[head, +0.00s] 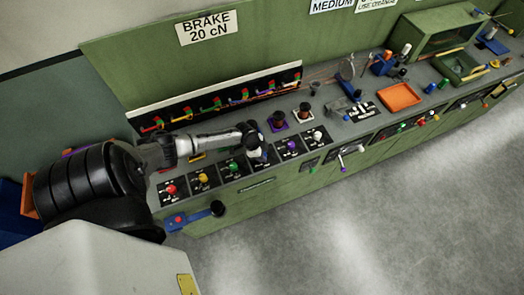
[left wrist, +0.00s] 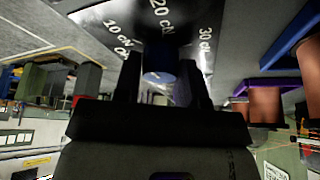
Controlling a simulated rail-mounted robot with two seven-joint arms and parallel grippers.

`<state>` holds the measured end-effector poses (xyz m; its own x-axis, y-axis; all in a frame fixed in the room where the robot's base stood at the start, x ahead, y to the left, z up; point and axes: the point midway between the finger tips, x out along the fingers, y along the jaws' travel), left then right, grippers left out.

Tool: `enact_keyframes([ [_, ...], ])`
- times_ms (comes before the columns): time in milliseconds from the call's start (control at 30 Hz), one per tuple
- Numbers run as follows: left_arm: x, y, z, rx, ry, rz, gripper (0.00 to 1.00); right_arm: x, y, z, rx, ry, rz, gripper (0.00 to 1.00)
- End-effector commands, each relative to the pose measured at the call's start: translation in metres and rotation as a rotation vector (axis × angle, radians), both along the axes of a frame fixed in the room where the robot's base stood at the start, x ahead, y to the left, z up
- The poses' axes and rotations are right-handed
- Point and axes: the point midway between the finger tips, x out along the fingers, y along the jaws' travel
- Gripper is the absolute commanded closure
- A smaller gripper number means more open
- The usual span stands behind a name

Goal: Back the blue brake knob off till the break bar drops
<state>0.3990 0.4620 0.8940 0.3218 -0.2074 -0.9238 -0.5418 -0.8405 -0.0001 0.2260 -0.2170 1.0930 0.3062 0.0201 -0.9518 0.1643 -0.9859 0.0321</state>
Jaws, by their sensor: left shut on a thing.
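My left gripper (head: 256,146) reaches over the row of coloured knobs on the bench front, at the place between the green and purple knobs. In the left wrist view, my left gripper (left wrist: 160,85) is shut on the blue brake knob (left wrist: 160,68), which shows dark between its two fingers. The dial plate (left wrist: 105,17) behind it carries 10, 20 and 30 cN marks; the knob's pointer is not clear. In the head view the gripper mostly hides the blue knob. A black panel of small coloured arms (head: 220,103) stands behind; I cannot tell which is the break bar. My right gripper is not in view.
Red (head: 171,189), yellow (head: 203,178) and green (head: 233,167) knobs lie left of the gripper, purple (head: 291,145) and white (head: 317,135) right. Copper spools (head: 278,120) stand close behind. An orange tray (head: 399,97) lies farther right. The floor in front is clear.

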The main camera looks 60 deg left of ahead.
Motion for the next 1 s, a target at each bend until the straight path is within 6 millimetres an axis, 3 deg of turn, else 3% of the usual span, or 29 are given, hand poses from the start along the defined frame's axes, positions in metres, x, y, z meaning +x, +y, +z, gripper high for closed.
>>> enact_keyframes([
  [33, 0.0, -0.001, 0.005, -0.002, 0.0, 0.045, 0.86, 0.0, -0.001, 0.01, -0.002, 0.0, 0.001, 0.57],
  [500, -0.001, -0.004, 0.005, -0.003, 0.0, 0.473, 0.86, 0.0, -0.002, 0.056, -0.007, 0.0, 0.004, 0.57],
  [1000, 0.0, -0.004, 0.002, -0.002, -0.001, 0.737, 0.86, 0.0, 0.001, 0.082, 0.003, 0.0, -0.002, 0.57],
])
